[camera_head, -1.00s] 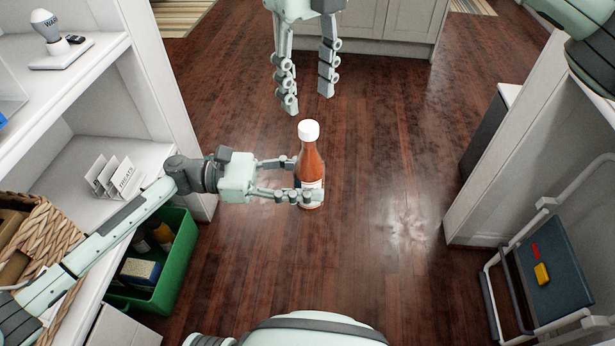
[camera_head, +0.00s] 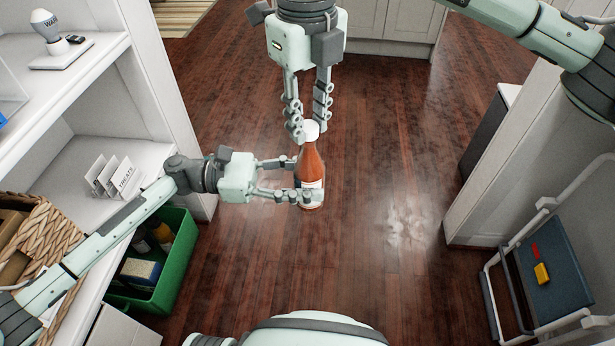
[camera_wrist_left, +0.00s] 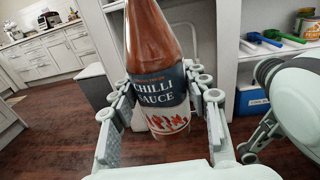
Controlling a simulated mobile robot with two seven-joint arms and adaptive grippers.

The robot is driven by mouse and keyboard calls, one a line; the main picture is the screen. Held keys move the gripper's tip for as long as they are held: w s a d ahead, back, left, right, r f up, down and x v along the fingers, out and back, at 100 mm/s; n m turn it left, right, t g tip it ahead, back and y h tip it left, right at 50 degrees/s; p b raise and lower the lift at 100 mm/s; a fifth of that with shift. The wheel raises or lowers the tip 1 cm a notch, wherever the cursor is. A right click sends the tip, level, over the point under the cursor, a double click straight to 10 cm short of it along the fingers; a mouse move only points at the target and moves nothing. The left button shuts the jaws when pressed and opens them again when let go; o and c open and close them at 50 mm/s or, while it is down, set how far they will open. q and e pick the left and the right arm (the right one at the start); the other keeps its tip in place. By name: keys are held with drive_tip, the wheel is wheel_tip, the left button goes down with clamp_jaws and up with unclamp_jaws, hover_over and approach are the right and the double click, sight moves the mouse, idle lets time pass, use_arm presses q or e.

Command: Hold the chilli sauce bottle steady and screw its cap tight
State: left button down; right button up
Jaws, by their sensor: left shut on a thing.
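The chilli sauce bottle (camera_head: 312,172), red-orange with a white cap (camera_head: 311,129), is held upright in mid-air above the floor. My left gripper (camera_head: 303,178) is shut on the bottle's lower body from the left. In the left wrist view the bottle (camera_wrist_left: 158,85) shows its "CHILLI SAUCE" label between both fingers; its cap is out of that frame. My right gripper (camera_head: 308,126) points down from above, its two fingers on either side of the white cap. The fingers look close to the cap, but I cannot tell whether they touch it.
Shelves stand at the left, with a wicker basket (camera_head: 50,232) and card holders. A green crate (camera_head: 182,262) with items sits below. A step stool (camera_head: 548,275) with red and yellow items stands at the right. The wooden floor between is clear.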

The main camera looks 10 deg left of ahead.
clamp_jaws()
drive_tip(key=m, duration=1.1)
drive_tip(key=shift+f+m, duration=0.1)
drive_tip(key=shift+m, duration=0.3)
drive_tip(key=m, duration=0.4)
drive_tip(key=shift+m, duration=0.4)
drive_tip(key=m, duration=2.6)
drive_tip(key=shift+f+m, duration=0.1)
drive_tip(key=shift+m, duration=0.3)
drive_tip(key=m, duration=1)
drive_tip(key=o, duration=0.8)
unclamp_jaws()
